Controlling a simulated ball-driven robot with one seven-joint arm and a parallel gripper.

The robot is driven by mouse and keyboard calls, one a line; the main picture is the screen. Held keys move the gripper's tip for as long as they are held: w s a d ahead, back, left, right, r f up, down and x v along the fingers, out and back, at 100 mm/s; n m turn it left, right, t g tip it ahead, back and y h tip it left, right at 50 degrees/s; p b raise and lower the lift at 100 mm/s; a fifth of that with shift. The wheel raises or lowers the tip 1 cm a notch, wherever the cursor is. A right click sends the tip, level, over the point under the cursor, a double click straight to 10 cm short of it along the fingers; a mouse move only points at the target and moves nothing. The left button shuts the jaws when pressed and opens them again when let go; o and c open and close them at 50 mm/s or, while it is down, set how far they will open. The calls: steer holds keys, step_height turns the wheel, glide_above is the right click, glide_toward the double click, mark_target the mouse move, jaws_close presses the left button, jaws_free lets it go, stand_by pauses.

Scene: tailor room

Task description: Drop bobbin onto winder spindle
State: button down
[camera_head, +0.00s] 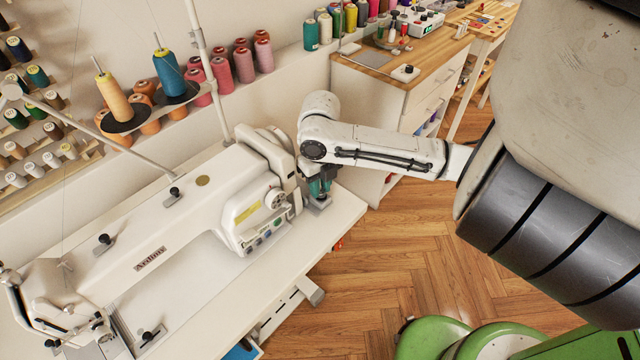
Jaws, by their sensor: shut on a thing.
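My arm reaches in from the right, and my gripper (319,193) points down at the right end of the white sewing machine (170,240). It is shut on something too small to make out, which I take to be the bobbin. A small grey metal device (319,204), probably the winder, sits on the table directly below the fingers. Its spindle is hidden by my gripper. I cannot tell whether the bobbin touches the spindle or hangs above it.
The machine's handwheel end (273,150) is close to the left of my gripper. The white sewing table (345,212) ends just to its right. A wooden-topped cabinet (400,62) stands behind. Thread cones (243,66) line the wall ledge. Open wooden floor (390,260) lies to the right.

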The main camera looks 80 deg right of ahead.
steer(key=c, duration=0.9)
jaws_free()
step_height(320, 180, up, 11)
steer(key=shift+f, duration=0.1)
